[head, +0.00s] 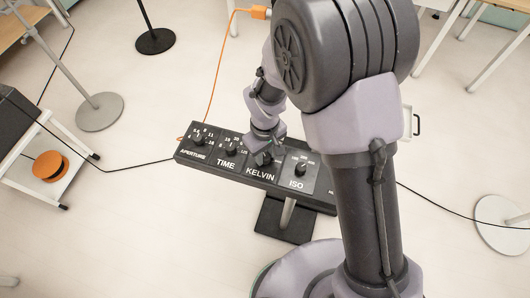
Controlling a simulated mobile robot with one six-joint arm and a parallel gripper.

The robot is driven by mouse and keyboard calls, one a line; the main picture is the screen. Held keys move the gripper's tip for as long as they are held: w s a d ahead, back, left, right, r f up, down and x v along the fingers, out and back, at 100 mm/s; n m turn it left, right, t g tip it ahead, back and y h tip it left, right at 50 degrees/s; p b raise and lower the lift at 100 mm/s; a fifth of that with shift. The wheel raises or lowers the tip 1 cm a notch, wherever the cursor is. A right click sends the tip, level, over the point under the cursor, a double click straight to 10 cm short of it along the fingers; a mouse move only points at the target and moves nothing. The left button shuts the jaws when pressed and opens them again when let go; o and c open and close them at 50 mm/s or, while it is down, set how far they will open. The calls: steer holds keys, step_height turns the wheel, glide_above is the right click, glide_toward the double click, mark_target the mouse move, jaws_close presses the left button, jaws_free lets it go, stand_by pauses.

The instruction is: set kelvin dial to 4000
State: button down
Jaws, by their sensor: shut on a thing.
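The black control panel (188,154) stands on a post with a dark square base, in the middle of the head view. It carries a row of dials labelled APERTURE, TIME, KELVIN and ISO. My gripper (264,156) is over the panel and shut on the kelvin dial (263,159). My gripper and wrist hide most of that dial and its scale, so its setting cannot be read. The time dial (231,147) is just left of my gripper, and the ISO dial (301,166) is just right of it.
My arm covers the panel's right end. An orange cable (220,72) runs to the panel's left end. A white cart (48,181) with an orange disc (50,166) stands at the left. Round stand bases (100,112) sit on the floor, which is clear in front.

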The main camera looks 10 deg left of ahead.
mark_target(265, 156)
stand_by(0.3)
steer(key=c, duration=1.1)
jaws_free()
step_height(265, 156, up, 18)
steer(key=p, duration=0.5)
steer(key=shift+f, duration=0.25)
steer(key=d+r+m+t+y+b, duration=0.1)
steer(key=d+r+m+b, duration=0.35)
steer(key=d, duration=0.25)
steer(key=s+d+r+m+t+b, duration=0.1)
steer(key=s+d+m, duration=0.2)
steer(key=s+d, duration=0.1)
steer(key=s+d+r+m+t+b, duration=0.1)
steer(key=s+d+m+t+b, duration=0.1)
steer(key=s+d+m, duration=0.1)
steer(key=s+d+r+m+t+y+b, duration=0.1)
steer(key=s+d+m, duration=0.3)
steer(key=s+d, duration=0.1)
steer(key=shift+s+d+r+t+b, duration=0.1)
steer(key=shift+s+d+t+b, duration=0.1)
steer(key=shift+t+b, duration=0.2)
